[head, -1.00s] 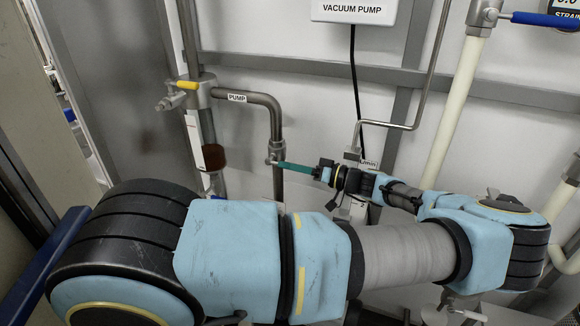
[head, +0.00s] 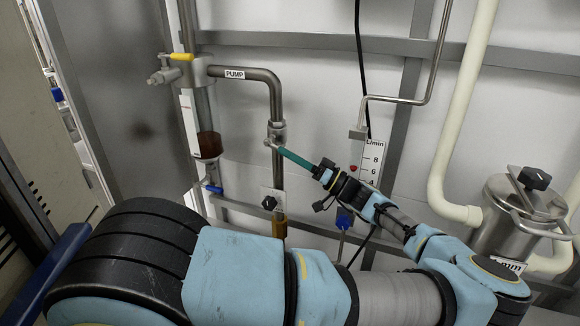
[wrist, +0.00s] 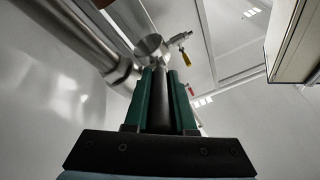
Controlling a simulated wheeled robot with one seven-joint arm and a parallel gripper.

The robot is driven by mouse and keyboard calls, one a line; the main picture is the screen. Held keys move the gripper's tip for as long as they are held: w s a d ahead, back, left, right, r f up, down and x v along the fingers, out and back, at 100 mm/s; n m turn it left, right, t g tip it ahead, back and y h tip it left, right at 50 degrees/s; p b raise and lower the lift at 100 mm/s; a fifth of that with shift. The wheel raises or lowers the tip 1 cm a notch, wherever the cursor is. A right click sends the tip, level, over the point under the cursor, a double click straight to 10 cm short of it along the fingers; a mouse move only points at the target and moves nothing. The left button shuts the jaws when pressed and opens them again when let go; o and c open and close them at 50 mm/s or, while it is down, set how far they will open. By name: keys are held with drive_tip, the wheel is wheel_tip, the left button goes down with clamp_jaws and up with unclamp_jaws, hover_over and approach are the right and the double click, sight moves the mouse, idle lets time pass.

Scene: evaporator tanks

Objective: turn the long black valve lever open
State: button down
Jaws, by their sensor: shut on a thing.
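The long black valve lever (wrist: 161,108) shows in the wrist view as a dark bar between my two green fingers. My gripper (wrist: 160,72) is shut on it, with a finger along each side. In the head view my gripper (head: 283,151) reaches up and left to the valve (head: 276,133) on the pump pipe. The fingers hide the lever there. The fingers slope down to the right from the valve. The wrist view also shows a round metal fitting (wrist: 151,46) beyond the fingertips.
The pipe labelled PUMP (head: 250,74) bends down into the valve. A yellow-handled valve (head: 181,57) is at upper left. A flow gauge (head: 373,165) is close behind my wrist. A metal tank (head: 505,220) stands at right. A black knob (head: 269,203) is below the valve.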

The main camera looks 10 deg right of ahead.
drive_tip(key=shift+w+f+y+b, duration=0.1)
drive_tip(key=shift+f+y+b, duration=0.35)
drive_tip(key=shift+b, duration=0.5)
drive_tip(key=shift+a+t, duration=0.1)
drive_tip(key=shift+t, duration=0.2)
drive_tip(key=c, duration=0.8)
unclamp_jaws()
drive_tip(key=shift+o, duration=0.2)
drive_tip(key=b+v, duration=0.3)
drive_tip(key=v, duration=0.7)
drive_tip(key=shift+d+f+b, duration=0.25)
drive_tip(key=shift+f+b, duration=0.05)
drive_tip(key=shift+b, duration=0.05)
